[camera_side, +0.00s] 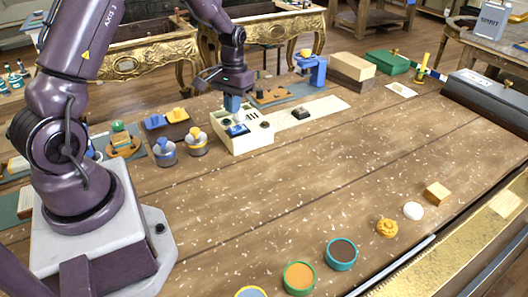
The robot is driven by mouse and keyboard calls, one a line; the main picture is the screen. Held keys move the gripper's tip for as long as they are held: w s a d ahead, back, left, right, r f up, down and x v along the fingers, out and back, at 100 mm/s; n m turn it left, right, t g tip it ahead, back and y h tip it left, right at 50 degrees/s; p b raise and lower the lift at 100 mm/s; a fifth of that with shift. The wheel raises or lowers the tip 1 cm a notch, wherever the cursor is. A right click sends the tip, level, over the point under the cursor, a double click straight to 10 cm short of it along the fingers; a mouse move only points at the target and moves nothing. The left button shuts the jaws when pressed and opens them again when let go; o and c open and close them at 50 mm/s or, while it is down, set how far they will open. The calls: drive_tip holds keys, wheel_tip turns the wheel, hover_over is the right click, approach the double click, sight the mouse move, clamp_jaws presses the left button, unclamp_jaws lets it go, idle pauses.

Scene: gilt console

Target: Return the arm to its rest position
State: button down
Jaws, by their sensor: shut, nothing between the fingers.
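My purple arm (75,110) rises from its grey base plate at the left and reaches over the bench to the right. My gripper (234,108) points down, shut and empty, over the left part of a cream console box (254,143). A blue part (237,130) on the box top is just below the fingertips. I cannot tell whether the fingertips touch it.
A blue press-like device (313,68) stands behind the box. Several round tubs, including a teal-rimmed one (341,254), line the front edge. The bench middle (320,170) is clear.

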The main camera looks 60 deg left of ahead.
drive_tip(key=s+d+r+m+t, duration=0.3)
drive_tip(key=s+d+r, duration=0.5)
drive_tip(key=d+r, duration=0.1)
drive_tip(key=s+d+r+m+t, duration=0.3)
drive_tip(key=s+d+r, duration=0.5)
drive_tip(key=d+r, duration=0.2)
wheel_tip(320, 180, up, 2)
drive_tip(key=shift+s+r, duration=0.15)
drive_tip(key=shift+r, duration=0.1)
drive_tip(key=w+a+f+g, duration=0.2)
drive_tip(key=w+a+f, duration=0.5)
drive_tip(key=a, duration=0.2)
drive_tip(key=w+a+f+g, duration=0.3)
drive_tip(key=w+a+f, duration=0.4)
drive_tip(key=a, duration=0.3)
drive_tip(key=shift+w+a, duration=0.25)
drive_tip(key=shift+w, duration=0.5)
